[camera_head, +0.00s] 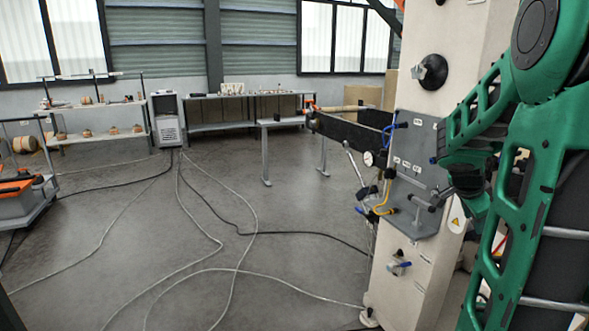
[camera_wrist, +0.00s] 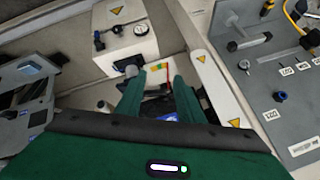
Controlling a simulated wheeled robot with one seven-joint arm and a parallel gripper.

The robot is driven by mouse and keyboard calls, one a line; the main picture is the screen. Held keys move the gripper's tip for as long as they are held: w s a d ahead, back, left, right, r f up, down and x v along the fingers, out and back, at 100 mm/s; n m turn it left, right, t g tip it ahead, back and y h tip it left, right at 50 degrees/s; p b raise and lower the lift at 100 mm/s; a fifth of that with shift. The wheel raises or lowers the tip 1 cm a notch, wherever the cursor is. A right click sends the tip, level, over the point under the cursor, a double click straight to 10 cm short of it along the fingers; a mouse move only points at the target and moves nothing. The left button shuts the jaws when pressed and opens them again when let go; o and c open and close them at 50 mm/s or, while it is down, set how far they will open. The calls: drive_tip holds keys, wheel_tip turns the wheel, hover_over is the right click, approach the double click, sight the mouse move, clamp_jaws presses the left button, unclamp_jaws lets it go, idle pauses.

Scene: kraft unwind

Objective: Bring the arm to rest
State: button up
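My arm shows in the head view as green links along the right side, in front of a cream machine column (camera_head: 413,262). My gripper (camera_wrist: 158,82) shows in the wrist view with its two green fingers spread apart. I see no object clamped between them; machine parts show through the gap. A grey valve panel (camera_head: 418,165) is beside the arm in the head view. In the wrist view the panel (camera_wrist: 258,90) lies to the right of the fingers. In the head view the arm's links hide part of the machine, and I cannot make out the fingertips there.
A pressure gauge (camera_head: 369,158) and a lever (camera_head: 352,165) stick out left of the panel. Dark rails (camera_head: 345,131) reach out from the column. Hoses (camera_head: 243,262) lie on the otherwise clear floor (camera_head: 120,240). An orange-and-grey cart (camera_head: 25,203) stands far left; benches line the back wall.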

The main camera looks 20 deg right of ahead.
drive_tip(key=s+a+f+n+y, duration=0.2)
drive_tip(key=s+a+n, duration=0.5)
drive_tip(key=a, duration=0.8)
drive_tip(key=s+a+f+n+g+y, duration=0.1)
drive_tip(key=s+a+n+y, duration=0.4)
drive_tip(key=a, duration=0.9)
drive_tip(key=s+f+n, duration=0.1)
drive_tip(key=s+n, duration=0.1)
drive_tip(key=n, duration=0.1)
drive_tip(key=shift+a+f+n+g+y, duration=0.15)
drive_tip(key=shift+a+n+g+y, duration=0.15)
drive_tip(key=shift+a+n, duration=0.1)
drive_tip(key=shift+s, duration=0.1)
